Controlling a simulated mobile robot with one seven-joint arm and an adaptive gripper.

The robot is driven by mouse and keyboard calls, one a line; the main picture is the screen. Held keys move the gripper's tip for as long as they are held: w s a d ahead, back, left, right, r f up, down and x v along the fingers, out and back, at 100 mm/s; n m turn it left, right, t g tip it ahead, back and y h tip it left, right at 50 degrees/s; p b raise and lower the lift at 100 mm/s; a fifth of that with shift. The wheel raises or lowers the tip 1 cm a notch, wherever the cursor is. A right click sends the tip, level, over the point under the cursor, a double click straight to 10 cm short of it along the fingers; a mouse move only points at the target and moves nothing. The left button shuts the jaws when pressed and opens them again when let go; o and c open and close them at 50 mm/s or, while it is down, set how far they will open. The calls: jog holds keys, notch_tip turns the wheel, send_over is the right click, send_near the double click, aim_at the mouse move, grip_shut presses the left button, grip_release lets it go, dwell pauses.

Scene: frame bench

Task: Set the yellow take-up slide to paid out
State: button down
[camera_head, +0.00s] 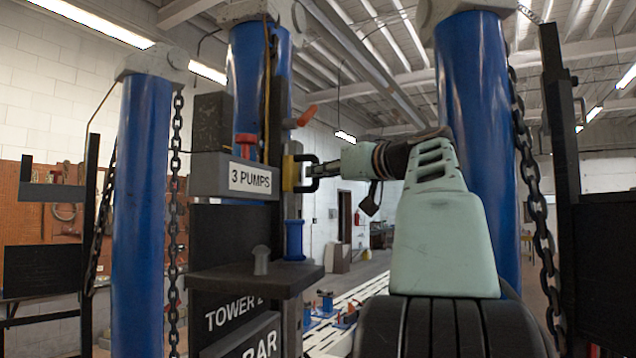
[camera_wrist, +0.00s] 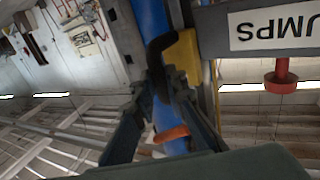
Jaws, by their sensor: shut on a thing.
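The yellow take-up slide (camera_head: 289,173) sits on an upright grey rail (camera_head: 292,207) beside the box labelled "3 PUMPS" (camera_head: 205,174). A black loop handle (camera_head: 301,158) sticks out from its right side. My gripper (camera_head: 314,171) reaches in from the right and is shut on this handle. In the wrist view the yellow slide (camera_wrist: 184,56) and the black handle (camera_wrist: 157,62) show upside down, with my gripper's fingers (camera_wrist: 168,84) around the handle. The far side of the slide is hidden. I see no readable position marks on the rail.
An orange lever (camera_head: 306,116) is above the slide and a blue spool-shaped part (camera_head: 294,240) below it. A red knob (camera_head: 246,142) stands on the box. A dark shelf (camera_head: 235,280) juts out below. Blue columns (camera_head: 140,220) and black chains (camera_head: 533,190) stand either side.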

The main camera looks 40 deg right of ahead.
jog(key=shift+r+p, duration=0.5)
jog(key=shift+r, duration=0.9)
jog(key=shift+s+a+r, duration=0.1)
jog(key=c, duration=1.9)
grip_release()
jog(key=shift+c, duration=0.2)
jog(key=shift+f, duration=0.2)
send_near(318, 158)
jog(key=s, duration=0.2)
jog(key=shift+s+f, duration=0.25)
jog(key=shift+s, duration=0.15)
